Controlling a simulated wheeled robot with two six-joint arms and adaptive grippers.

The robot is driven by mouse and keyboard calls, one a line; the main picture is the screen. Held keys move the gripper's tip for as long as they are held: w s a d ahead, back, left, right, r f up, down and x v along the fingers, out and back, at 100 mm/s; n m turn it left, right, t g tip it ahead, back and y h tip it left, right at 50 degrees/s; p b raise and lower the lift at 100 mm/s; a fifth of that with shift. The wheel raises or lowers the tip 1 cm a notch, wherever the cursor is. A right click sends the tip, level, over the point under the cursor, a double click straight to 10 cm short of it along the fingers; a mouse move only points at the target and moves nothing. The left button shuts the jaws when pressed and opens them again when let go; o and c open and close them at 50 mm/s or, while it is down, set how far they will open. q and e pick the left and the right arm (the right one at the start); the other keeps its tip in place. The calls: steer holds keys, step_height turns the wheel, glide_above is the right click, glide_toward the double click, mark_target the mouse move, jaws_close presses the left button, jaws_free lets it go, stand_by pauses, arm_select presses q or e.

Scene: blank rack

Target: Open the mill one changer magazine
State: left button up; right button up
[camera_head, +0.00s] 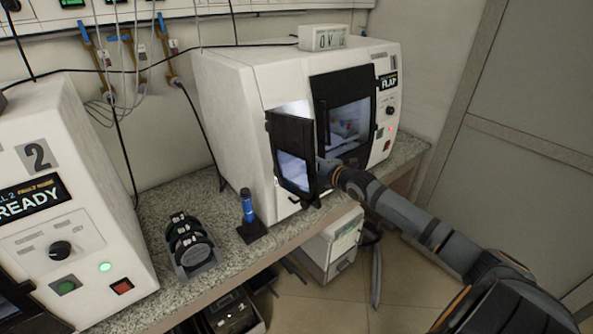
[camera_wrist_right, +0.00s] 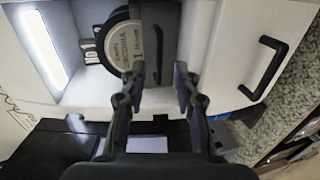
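The white mill (camera_head: 238,105) at the back of the bench shows FLAP on its display. Its small black windowed door (camera_head: 294,128), on the left of its front, stands swung outward with a lit opening (camera_head: 297,107) behind it. My right gripper (camera_head: 325,172) is beside this door; its fingers are hard to see in the head view. In the right wrist view the right gripper (camera_wrist_right: 161,80) has its fingers apart with nothing clearly held. My left gripper is out of view.
The mill's larger windowed door (camera_head: 346,108) is right of the small one. A black handle (camera_wrist_right: 266,68) sits on a white panel. Mill 2 (camera_head: 62,165) reads READY. A dark rack (camera_head: 192,245) and a blue-handled tool (camera_head: 248,205) stand on the bench between the machines.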

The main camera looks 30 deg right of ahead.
steer(key=x, duration=0.5)
steer(key=shift+a, duration=0.1)
steer(key=shift+w+f, duration=0.1)
steer(key=shift+w, duration=0.2)
steer(key=shift+a, duration=0.1)
jaws_close()
